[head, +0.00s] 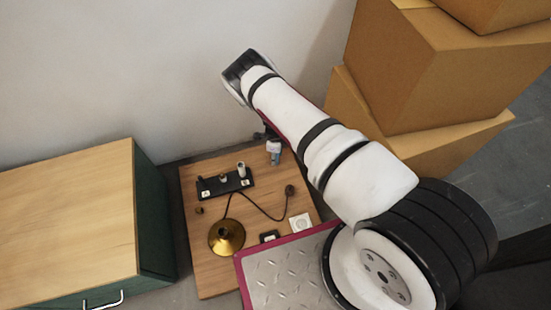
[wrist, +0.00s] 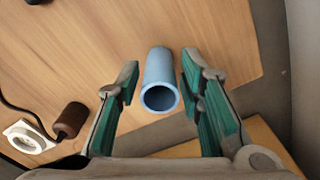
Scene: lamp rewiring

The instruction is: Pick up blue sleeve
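The blue sleeve (wrist: 159,82) is a light blue hollow tube between my two fingers in the wrist view, its open round end facing the camera. In the head view the sleeve (head: 275,158) appears to stand near the back right corner of the wooden work table (head: 205,265). My gripper (wrist: 160,68) is open, with green pads on either side of the sleeve. Gaps show between the pads and the tube on both sides. In the head view my fingers are mostly hidden behind my arm.
A black holder (head: 228,185) with small parts, a brass lamp base (head: 226,238), a dark cord with a brown end piece (wrist: 70,120) and a white socket plate (wrist: 27,137) are on the table. Cardboard boxes (head: 430,70) stand right; a green cabinet (head: 155,220) stands left. A wall is behind.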

